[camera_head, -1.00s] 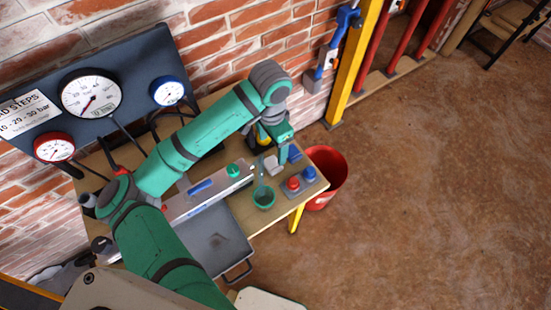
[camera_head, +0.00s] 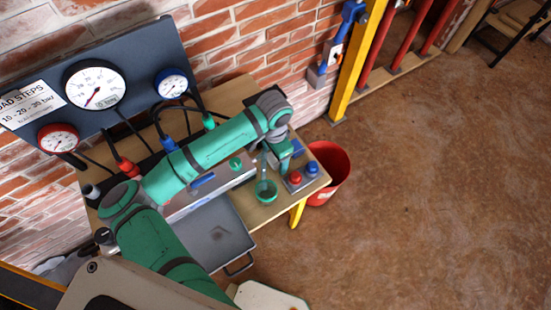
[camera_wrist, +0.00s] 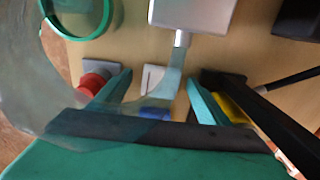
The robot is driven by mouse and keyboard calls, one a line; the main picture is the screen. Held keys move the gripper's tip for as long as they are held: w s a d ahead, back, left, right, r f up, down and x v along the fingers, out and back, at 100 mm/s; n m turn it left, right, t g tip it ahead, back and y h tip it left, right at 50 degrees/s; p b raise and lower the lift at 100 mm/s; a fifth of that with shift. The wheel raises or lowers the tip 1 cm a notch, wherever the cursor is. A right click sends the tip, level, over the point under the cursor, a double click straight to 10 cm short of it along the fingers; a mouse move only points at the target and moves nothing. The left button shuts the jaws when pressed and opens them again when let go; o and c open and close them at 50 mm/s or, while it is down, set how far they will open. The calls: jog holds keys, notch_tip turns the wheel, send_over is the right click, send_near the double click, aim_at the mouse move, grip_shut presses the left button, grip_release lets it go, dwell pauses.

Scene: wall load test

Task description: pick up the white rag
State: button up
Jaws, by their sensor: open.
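I cannot pick out the white rag with certainty. In the wrist view, a small pale flat patch (camera_wrist: 152,78) shows between my fingers beside a blue knob; I cannot tell whether it is cloth or a base plate. My gripper (camera_wrist: 155,95) is open, its two teal fingers apart with nothing visibly clamped. In the head view my gripper (camera_head: 284,162) is over the right end of the bench, near the red and blue buttons, and hides what lies behind it. A blurred translucent curved shape crosses the left of the wrist view.
A green-rimmed round item (camera_head: 266,191) lies left of the red button (camera_head: 296,177) and blue button (camera_head: 312,169). A grey tray (camera_head: 215,238) is at the front of the bench. A red bucket (camera_head: 330,170) stands off the right end. The gauge board (camera_head: 125,60) is behind.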

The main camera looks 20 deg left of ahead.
jog(key=c, duration=1.2)
jog(key=shift+r, duration=0.65)
jog(key=s+d+r, duration=0.2)
jog(key=s+r, duration=0.2)
jog(key=s+d+r, duration=0.2)
jog(key=s+r, duration=0.1)
jog(key=s, duration=0.1)
jog(key=s+d+r, duration=0.2)
jog(key=s+r, duration=0.2)
jog(key=shift+s+d+r, duration=0.2)
jog(key=shift+r, duration=0.15)
